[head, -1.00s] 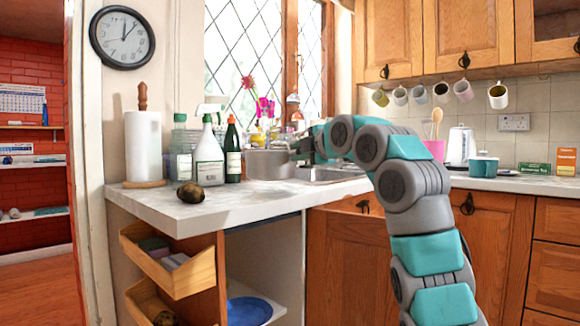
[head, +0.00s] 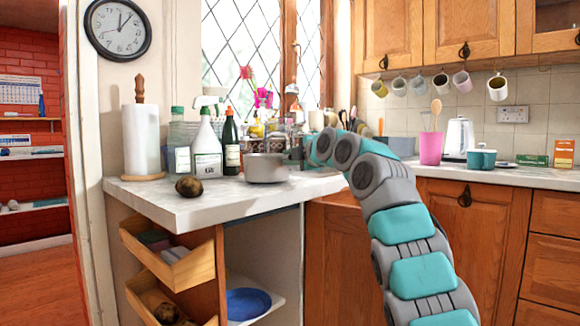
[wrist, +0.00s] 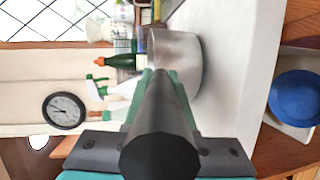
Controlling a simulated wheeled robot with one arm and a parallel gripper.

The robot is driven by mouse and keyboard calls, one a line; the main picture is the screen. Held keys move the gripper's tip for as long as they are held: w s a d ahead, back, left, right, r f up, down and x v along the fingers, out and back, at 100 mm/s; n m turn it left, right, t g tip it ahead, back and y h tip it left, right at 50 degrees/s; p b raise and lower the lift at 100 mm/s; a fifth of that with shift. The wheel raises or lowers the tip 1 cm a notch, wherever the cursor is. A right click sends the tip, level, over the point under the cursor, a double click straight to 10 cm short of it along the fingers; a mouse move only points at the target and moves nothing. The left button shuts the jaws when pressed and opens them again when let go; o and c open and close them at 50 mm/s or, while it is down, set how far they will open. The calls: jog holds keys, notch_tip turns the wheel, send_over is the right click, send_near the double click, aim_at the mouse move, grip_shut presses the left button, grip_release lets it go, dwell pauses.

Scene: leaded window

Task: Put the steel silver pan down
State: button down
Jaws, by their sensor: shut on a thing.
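The steel silver pan (head: 266,169) is upright at the counter's edge region, right of the bottles. I cannot tell whether its base touches the worktop. In the wrist view the pan (wrist: 182,62) lies beyond my fingers, with its dark handle (wrist: 160,138) running toward the camera. My gripper (head: 302,155) is to the right of the pan, partly hidden by my own arm. In the wrist view the teal fingers of my gripper (wrist: 160,88) are on both sides of the handle, shut on it.
The marble worktop (head: 215,205) has free room in front of the pan. A brown round object (head: 189,186) sits near its front edge. A spray bottle (head: 207,150) and a dark green bottle (head: 230,148) stand left of the pan. A pink cup (head: 430,148) is farther right.

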jog(key=shift+f, duration=0.25)
jog(key=c, duration=0.8)
grip_release()
jog(key=shift+o, duration=0.2)
jog(key=shift+s, duration=0.1)
jog(key=b+v, duration=0.5)
jog(key=v, duration=0.7)
jog(key=shift+b, duration=0.35)
